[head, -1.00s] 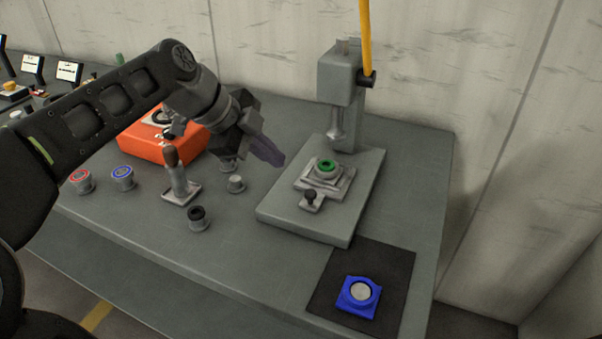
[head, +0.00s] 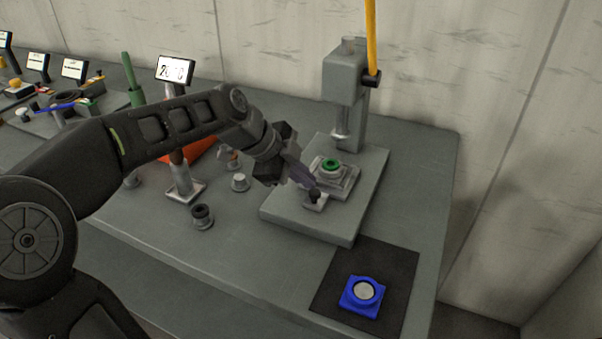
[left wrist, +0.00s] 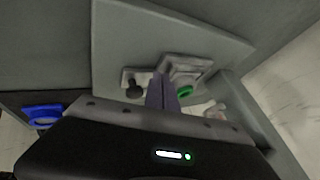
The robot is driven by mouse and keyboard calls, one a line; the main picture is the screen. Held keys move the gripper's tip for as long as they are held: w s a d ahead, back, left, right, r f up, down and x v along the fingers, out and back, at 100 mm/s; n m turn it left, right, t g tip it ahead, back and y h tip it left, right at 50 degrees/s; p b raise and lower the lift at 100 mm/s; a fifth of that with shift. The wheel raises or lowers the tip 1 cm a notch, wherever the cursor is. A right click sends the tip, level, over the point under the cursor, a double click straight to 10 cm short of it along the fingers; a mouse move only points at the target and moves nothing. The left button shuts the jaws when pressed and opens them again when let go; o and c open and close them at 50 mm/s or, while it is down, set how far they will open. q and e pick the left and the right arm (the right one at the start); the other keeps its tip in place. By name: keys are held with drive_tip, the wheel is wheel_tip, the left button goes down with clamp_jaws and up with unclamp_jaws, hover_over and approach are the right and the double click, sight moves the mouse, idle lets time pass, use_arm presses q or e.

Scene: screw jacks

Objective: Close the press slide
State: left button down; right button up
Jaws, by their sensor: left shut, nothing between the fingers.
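The press (head: 346,75) stands at the right of the table with its yellow lever raised. On its base plate (head: 318,227) sits the press slide (head: 346,180), carrying a part with a green ring (head: 331,166). A black knob (head: 315,195) is at the slide's front. My left gripper (head: 312,184) is shut and empty, its fingertips close beside the knob; I cannot tell whether they touch. In the left wrist view the knob (left wrist: 135,90) is left of the fingers and the green ring (left wrist: 184,92) is right of them. My right gripper is out of view.
A blue fixture with a silver disc (head: 362,294) lies on a black mat (head: 395,265) at the front right. A tool on a square plate (head: 187,192) and small cylinders (head: 203,216) stand left of the press. A wall closes the back.

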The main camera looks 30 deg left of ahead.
sight(315, 171)
use_arm(q)
drive_tip(key=shift+w+f, duration=0.1)
drive_tip(key=shift+w, duration=0.15)
drive_tip(key=w+b, duration=0.1)
drive_tip(key=w, duration=0.4)
drive_tip(key=shift+w+a+b, duration=0.1)
drive_tip(key=shift+a+b, duration=0.05)
drive_tip(key=shift+b, duration=0.25)
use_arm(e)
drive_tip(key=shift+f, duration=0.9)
